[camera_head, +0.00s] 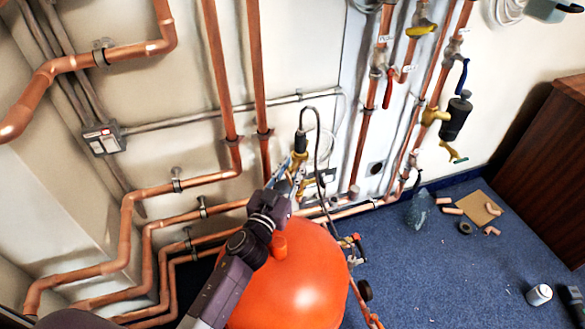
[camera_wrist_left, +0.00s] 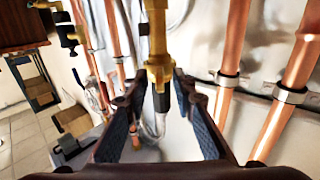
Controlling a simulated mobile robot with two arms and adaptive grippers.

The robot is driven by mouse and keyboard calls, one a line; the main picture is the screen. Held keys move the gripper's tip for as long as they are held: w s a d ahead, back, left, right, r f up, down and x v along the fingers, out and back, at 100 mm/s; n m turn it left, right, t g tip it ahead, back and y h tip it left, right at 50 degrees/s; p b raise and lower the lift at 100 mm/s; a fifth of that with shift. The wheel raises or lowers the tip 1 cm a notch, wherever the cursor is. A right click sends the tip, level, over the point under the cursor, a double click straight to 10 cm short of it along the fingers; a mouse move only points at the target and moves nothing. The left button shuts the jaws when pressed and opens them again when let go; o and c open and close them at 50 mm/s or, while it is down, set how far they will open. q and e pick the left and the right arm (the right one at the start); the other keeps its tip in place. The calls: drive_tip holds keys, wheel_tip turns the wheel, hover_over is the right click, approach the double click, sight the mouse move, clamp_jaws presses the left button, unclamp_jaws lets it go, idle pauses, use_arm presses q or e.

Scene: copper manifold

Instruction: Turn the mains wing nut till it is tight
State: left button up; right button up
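My left gripper (camera_head: 287,176) reaches up to a brass fitting (camera_head: 300,144) on the wall, above the orange tank. In the left wrist view the gripper (camera_wrist_left: 158,100) is open, with one blue-padded finger on each side of the view. A brass piece with short side lugs (camera_wrist_left: 158,70) stands between the fingertips, and a dark stem hangs below it. This looks like the wing nut, but I see no label on it. I cannot tell whether a finger touches it. My right gripper does not show.
The orange tank (camera_head: 300,285) stands just below my left arm. Copper pipes (camera_head: 220,85) run along the wall on both sides. Valves with a red lever (camera_head: 388,88) and a yellow lever (camera_head: 420,29) are to the right. Blue carpet (camera_head: 430,275) is mostly clear.

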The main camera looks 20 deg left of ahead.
use_arm(q)
drive_tip(key=shift+w, duration=0.1)
drive_tip(key=shift+c, duration=0.4)
clamp_jaws()
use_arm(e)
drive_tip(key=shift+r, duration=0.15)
